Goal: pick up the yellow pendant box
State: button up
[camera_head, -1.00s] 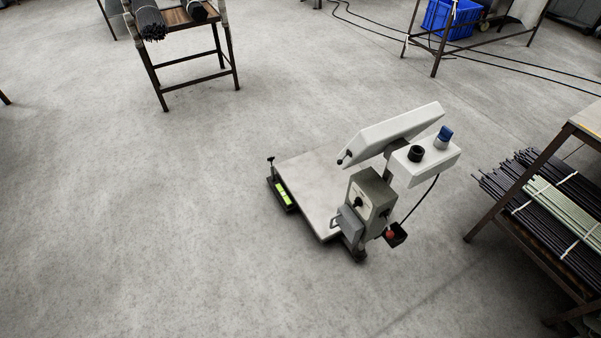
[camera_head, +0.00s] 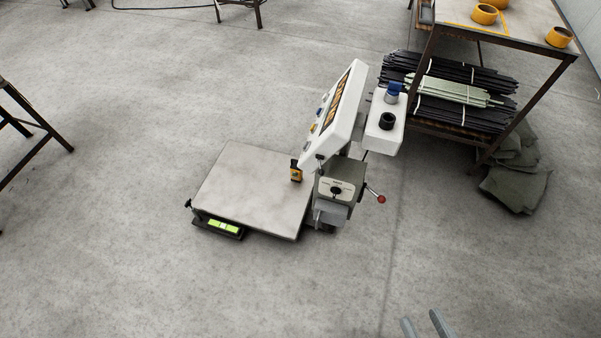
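A small yellow and black box (camera_head: 296,173), which looks like the pendant box, is at the right edge of a flat grey platform (camera_head: 250,185), close beside the white console. I cannot tell whether it hangs or stands there. Two grey fingertips of my gripper (camera_head: 424,325) show at the bottom edge, right of centre. They are apart with only floor visible between them. The rest of my gripper is out of frame. It is well below and right of the box in the picture, not touching it.
The platform's machine has a tilted white console (camera_head: 335,112) and a red-knobbed lever (camera_head: 380,197). A workbench (camera_head: 500,22) with orange rings and bundled rods (camera_head: 462,70) stands at upper right, dark cloth (camera_head: 516,180) beside it.

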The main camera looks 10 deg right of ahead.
aim_at(294, 168)
jog(key=i+j, duration=0.35)
jog(key=i+j+u, duration=0.1)
jog(key=i+j, duration=0.25)
jog(key=i, duration=0.2)
jog(key=i+j, duration=0.35)
jog(key=i+j+u, duration=0.15)
jog(key=i+j, duration=0.15)
jog(key=i, duration=0.2)
